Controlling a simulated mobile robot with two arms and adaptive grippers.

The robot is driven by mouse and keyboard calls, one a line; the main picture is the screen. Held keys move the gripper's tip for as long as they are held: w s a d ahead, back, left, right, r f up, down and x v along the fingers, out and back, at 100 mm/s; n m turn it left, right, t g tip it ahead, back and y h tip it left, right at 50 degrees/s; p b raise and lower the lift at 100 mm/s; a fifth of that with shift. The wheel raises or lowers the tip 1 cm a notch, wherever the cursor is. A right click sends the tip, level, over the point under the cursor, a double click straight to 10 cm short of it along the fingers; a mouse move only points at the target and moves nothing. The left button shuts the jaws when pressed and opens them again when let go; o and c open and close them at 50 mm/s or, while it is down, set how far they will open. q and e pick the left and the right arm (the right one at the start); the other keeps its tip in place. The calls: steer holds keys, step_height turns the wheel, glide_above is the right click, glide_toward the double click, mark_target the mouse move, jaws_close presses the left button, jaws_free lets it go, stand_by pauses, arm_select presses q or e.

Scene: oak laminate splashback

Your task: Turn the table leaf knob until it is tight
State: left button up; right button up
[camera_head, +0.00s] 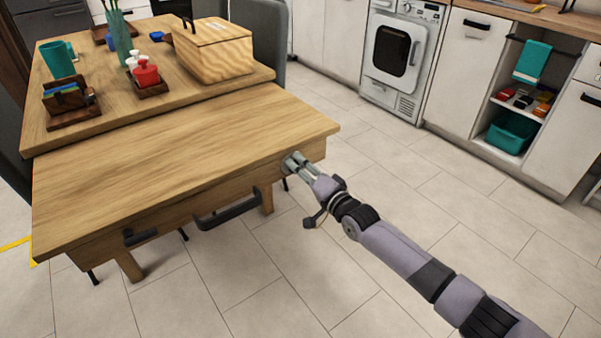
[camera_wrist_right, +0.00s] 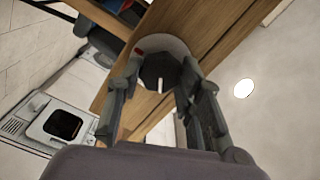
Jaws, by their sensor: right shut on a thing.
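The table leaf (camera_head: 180,150) lies level along the near side of the wooden table. The knob (camera_wrist_right: 158,72) is dark and many-sided, with a white line on its face, on a round grey base (camera_wrist_right: 178,46) at the leaf's edge. A red mark (camera_wrist_right: 138,50) shows at the base's upper left; the white line points down in the wrist view, away from it. My right gripper (camera_head: 292,163) is at the right end of the leaf's front edge, its fingers (camera_wrist_right: 161,78) shut on the knob's two sides. In the head view the gripper hides most of the knob. My left gripper is not in view.
Dark handles (camera_head: 228,209) sit under the leaf's front edge. A wooden box (camera_head: 214,55), a teal mug (camera_head: 60,60), a caddy (camera_head: 72,104) and bottles (camera_head: 145,72) stand on the table behind. Cabinets and an appliance (camera_head: 395,48) line the back. The floor at right is clear.

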steer(key=shift+f+m, duration=0.15)
steer(key=shift+m, duration=0.25)
steer(key=o, duration=1.2)
steer(key=shift+c, duration=0.2)
steer(key=v, duration=1.2)
